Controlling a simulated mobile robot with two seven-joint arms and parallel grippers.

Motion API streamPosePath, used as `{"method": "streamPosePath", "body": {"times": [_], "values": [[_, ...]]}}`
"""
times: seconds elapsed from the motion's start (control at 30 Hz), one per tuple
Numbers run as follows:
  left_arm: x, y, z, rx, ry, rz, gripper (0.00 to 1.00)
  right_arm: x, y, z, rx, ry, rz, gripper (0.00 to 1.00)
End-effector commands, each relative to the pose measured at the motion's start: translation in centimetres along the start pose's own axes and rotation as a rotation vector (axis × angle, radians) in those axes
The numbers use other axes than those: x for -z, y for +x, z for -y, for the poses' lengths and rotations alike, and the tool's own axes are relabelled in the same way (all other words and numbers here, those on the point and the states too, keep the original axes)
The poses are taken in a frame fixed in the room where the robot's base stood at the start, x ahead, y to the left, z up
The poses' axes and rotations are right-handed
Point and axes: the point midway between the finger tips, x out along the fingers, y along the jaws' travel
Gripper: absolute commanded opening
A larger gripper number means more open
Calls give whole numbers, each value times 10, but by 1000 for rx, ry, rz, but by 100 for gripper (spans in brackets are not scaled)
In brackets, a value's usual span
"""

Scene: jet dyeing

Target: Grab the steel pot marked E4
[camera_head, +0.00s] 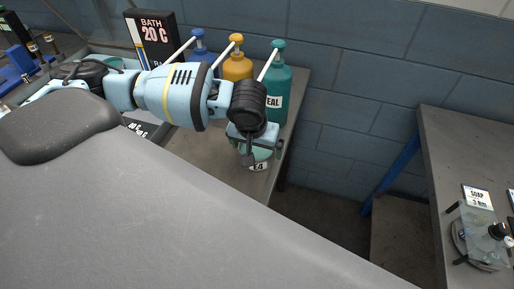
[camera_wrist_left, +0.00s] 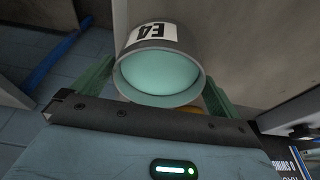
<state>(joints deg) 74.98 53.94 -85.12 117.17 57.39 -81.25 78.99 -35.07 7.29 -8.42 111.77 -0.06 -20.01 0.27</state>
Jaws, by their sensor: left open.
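The steel pot marked E4 (camera_head: 259,166) stands near the front right end of the bench, mostly covered by my left gripper in the head view. In the left wrist view the pot (camera_wrist_left: 160,62) shows its grey rim, a pale teal inside and a white E4 label. My left gripper (camera_head: 252,150) is open, directly over the pot. In the wrist view its greenish fingers lie to the left and right of the pot. I cannot tell whether they touch it. My right gripper is not in view.
Teal (camera_head: 277,85), yellow (camera_head: 237,64) and blue (camera_head: 199,44) pump bottles stand behind my left arm. A black BATH 20 C sign (camera_head: 151,38) is at the back left. A grey table (camera_head: 463,140) at the right bears a SOAP label. A floor gap separates the two.

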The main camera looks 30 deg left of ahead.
Motion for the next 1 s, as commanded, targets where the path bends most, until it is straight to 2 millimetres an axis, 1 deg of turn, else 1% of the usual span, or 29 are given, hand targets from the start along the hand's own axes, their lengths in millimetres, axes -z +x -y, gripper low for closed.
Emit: {"method": "streamPosePath", "body": {"times": [0.23, 0.27, 0.7, 0.73, 0.77, 1.0], "values": [[-2, 2, 0, 0, -1, 1, 100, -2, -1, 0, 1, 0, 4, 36], [-2, 2, 0, 0, 0, 1, 99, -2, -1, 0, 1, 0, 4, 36], [-1, 1, 0, 0, -1, 1, 41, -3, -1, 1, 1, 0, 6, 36], [0, 0, 0, -1, -1, -2, 40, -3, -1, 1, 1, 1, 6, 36], [0, 0, 0, -1, -1, -2, 35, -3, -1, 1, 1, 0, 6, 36], [0, 0, 0, -1, -1, -2, 35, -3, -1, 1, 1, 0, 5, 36]]}}
